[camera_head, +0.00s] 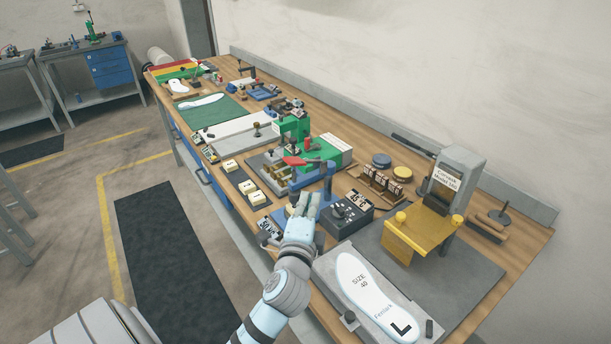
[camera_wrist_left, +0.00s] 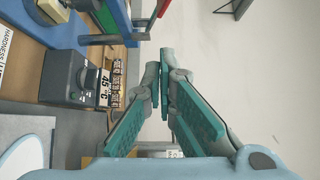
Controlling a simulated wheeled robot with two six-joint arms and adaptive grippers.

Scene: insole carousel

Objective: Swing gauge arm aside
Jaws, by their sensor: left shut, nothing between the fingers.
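A blue gauge stand (camera_head: 326,186) rises from the bench near the middle of the head view, with a blue arm (camera_head: 308,178) reaching left from it and a red handle (camera_head: 294,161) above. In the left wrist view, blue parts of the gauge show at the upper left, with a red bar (camera_wrist_left: 163,8) at the top. My left gripper (camera_head: 306,201) is just in front of the blue arm in the head view; whether it touches cannot be told. Its teal fingers (camera_wrist_left: 166,72) are together and empty in the left wrist view. My right gripper is not in view.
A dark dial box (camera_head: 346,215) stands right of my left gripper, also in the wrist view (camera_wrist_left: 72,78). A white insole (camera_head: 368,295) lies on a grey plate in front. A yellow stand (camera_head: 418,236) is at the right. Several small white blocks sit left.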

